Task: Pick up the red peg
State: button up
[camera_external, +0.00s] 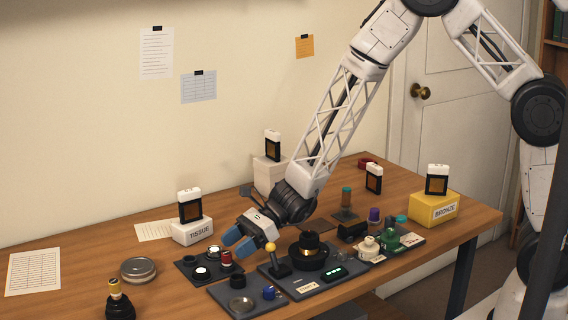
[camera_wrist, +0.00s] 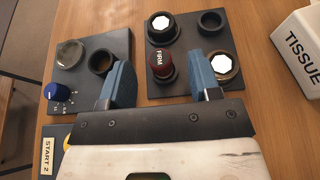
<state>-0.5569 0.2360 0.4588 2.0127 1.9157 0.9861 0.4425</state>
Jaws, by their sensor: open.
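The red peg, a dark red cylinder marked FIRM on top, stands upright on a dark plate, as the wrist view (camera_wrist: 161,66) and the external view (camera_external: 226,259) show. My gripper (camera_external: 238,243) is open and empty, with blue fingertips. In the wrist view its fingertips (camera_wrist: 158,62) show on either side of the peg, with gaps at both sides. In the external view the fingers are slightly above the peg, close to its top. I cannot tell whether they reach down around it.
White-topped pegs (camera_wrist: 162,27) (camera_wrist: 224,67) and an empty round socket (camera_wrist: 210,21) share the plate (camera_wrist: 182,85). A second plate (camera_wrist: 112,42) holds a blue knob (camera_wrist: 59,93). A yellow-balled joystick (camera_external: 271,248) stands right of the gripper. A TISSUE block (camera_external: 193,231) is behind.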

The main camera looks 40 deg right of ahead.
aim_at(224, 253)
dwell(0.3)
jog(key=shift+x, duration=2.6)
jog(key=shift+f, duration=0.1)
jog(key=c, duration=1)
jog(key=shift+r, duration=0.2)
notch_tip(224, 253, up, 10)
jog(key=shift+f, duration=0.2)
